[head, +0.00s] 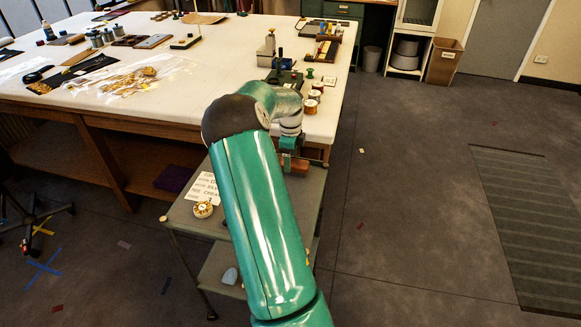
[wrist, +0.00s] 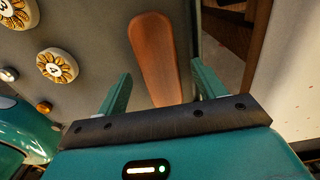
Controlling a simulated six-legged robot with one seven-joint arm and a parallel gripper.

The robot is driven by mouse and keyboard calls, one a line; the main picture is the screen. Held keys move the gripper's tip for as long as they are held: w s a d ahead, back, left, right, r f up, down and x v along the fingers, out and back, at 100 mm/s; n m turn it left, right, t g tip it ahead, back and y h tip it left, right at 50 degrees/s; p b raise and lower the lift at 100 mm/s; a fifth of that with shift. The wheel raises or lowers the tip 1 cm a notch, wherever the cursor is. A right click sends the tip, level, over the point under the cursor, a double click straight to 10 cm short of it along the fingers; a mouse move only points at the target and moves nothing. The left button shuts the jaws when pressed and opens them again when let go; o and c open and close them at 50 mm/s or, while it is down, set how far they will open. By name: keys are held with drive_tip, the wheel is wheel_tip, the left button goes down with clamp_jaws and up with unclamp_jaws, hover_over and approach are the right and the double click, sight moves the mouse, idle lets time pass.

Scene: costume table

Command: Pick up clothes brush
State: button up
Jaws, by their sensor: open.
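The clothes brush (wrist: 157,55) shows in the wrist view as a long reddish-brown wooden piece with a rounded end, lying on a grey surface. Its lower end runs between the fingers of my gripper (wrist: 158,88). My gripper is open, with one green finger on each side of the brush and a gap at both sides. In the head view my gripper (head: 290,163) is low over the small grey trolley (head: 185,212), and my arm hides much of that area.
A lettered sheet (head: 205,187) and a round tin (head: 203,209) sit on the trolley. The large white-topped table (head: 190,100) stands just behind. Open floor (head: 400,200) lies to the right.

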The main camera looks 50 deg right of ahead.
wheel_tip(320, 180, down, 3)
drive_tip(key=shift+r, duration=0.1)
drive_tip(key=c, duration=1.1)
drive_tip(key=shift+r, duration=0.1)
drive_tip(key=shift+r, duration=0.6)
drive_tip(key=w+a+r, duration=0.3)
drive_tip(key=a+r, duration=0.8)
drive_tip(key=a, duration=0.2)
drive_tip(key=shift+w+a+r, duration=0.3)
